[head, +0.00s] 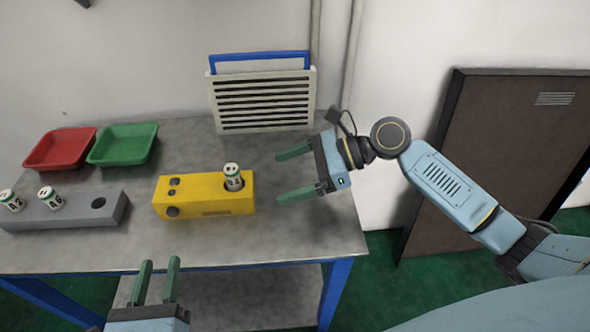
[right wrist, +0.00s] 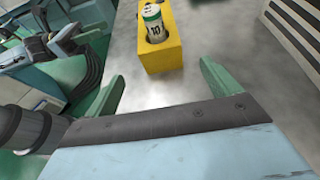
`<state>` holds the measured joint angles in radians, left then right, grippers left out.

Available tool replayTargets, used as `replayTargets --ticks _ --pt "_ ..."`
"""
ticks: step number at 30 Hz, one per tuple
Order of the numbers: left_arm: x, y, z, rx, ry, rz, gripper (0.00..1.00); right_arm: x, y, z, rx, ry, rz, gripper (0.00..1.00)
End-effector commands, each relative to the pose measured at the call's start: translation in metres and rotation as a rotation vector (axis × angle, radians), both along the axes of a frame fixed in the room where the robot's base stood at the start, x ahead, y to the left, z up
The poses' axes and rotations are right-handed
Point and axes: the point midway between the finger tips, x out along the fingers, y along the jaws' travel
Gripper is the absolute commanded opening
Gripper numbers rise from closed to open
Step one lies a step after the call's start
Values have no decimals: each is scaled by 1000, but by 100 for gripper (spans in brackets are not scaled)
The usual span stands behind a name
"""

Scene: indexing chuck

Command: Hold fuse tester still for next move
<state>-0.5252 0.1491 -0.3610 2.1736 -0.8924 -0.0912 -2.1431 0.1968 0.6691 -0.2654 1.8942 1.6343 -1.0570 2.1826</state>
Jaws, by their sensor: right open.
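The yellow fuse tester (head: 205,198) sits on the grey table. A white and green fuse (head: 233,176) stands in the hole at its right end. In the right wrist view the tester (right wrist: 160,58) and the fuse, marked 10 (right wrist: 154,24), lie ahead, between the fingers' directions. My right gripper (head: 287,173) is open and empty, just right of the tester, its fingers pointing at it without touching. It also shows in the right wrist view (right wrist: 163,85). My left gripper (head: 158,280) is in front of the table edge, fingers up, apart with nothing visible between them.
A grey block (head: 75,213) at the left holds two fuses (head: 48,198) and has an empty hole. A red tray (head: 60,148) and a green tray (head: 122,144) stand behind it. A slatted white panel (head: 262,100) stands at the back. Bare table surrounds the tester.

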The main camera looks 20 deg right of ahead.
Motion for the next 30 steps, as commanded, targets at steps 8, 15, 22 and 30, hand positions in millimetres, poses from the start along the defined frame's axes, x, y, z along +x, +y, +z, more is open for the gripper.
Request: replayTargets --ticks 8,15,22,30 --pt "0 0 0 0 0 0 36 14 44 -17 2 -2 2 89" --pt "0 0 0 0 0 0 36 27 83 -36 -1 -2 1 89" --pt "0 0 0 0 0 0 36 35 105 -46 -1 -3 -1 89" --pt "0 0 0 0 0 0 36 36 110 -49 -4 -3 0 89"
